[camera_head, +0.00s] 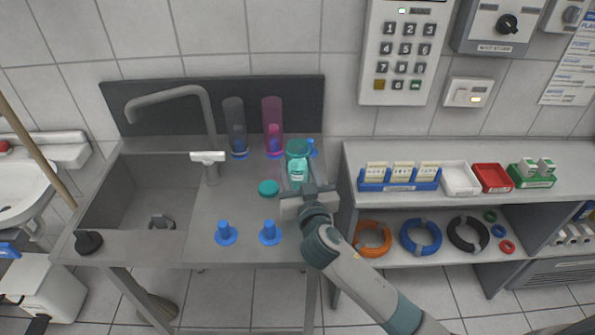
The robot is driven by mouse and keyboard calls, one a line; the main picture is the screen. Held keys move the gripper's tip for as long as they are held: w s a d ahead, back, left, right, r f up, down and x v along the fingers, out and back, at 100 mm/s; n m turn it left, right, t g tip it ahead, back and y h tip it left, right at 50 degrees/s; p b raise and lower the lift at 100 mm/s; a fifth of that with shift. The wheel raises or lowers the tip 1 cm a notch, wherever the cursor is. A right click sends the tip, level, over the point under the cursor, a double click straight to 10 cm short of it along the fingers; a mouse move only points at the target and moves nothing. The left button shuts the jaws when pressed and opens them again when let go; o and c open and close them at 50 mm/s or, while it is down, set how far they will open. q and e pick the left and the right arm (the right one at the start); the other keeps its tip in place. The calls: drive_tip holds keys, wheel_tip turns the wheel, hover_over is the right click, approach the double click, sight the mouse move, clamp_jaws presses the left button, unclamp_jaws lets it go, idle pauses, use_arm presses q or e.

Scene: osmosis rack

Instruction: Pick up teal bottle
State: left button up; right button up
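The teal bottle (298,168) stands upright near the right edge of the sink's metal counter, with a pale label on its front. A round teal lid (268,188) lies on the counter to the left of it. My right gripper (307,192) comes in from the lower right and is right in front of the bottle's lower part, hiding its base. I cannot tell whether its fingers touch the bottle or how far they are apart. My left gripper is not in view.
A clear tube (234,125) and a pink tube (272,125) stand behind the bottle. Two blue stands (226,234) (269,233) are at the counter's front. A faucet (205,120) and sink basin are left. A shelf (450,210) with trays (460,178) is right.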

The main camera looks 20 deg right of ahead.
sight(297, 154)
drive_tip(key=shift+r, duration=0.2)
wheel_tip(297, 154, up, 4)
drive_tip(key=shift+f+b, duration=0.1)
drive_tip(key=shift+b, duration=0.35)
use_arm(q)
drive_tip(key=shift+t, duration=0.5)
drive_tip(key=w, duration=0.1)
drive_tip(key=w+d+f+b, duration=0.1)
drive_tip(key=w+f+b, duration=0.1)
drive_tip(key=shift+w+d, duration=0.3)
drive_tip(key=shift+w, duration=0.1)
use_arm(e)
drive_tip(key=s+d+r, duration=0.3)
drive_tip(key=d+r, duration=0.4)
drive_tip(key=d, duration=0.4)
drive_tip(key=shift+s, duration=0.15)
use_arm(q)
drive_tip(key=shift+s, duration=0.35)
use_arm(e)
drive_tip(key=shift+d, duration=0.1)
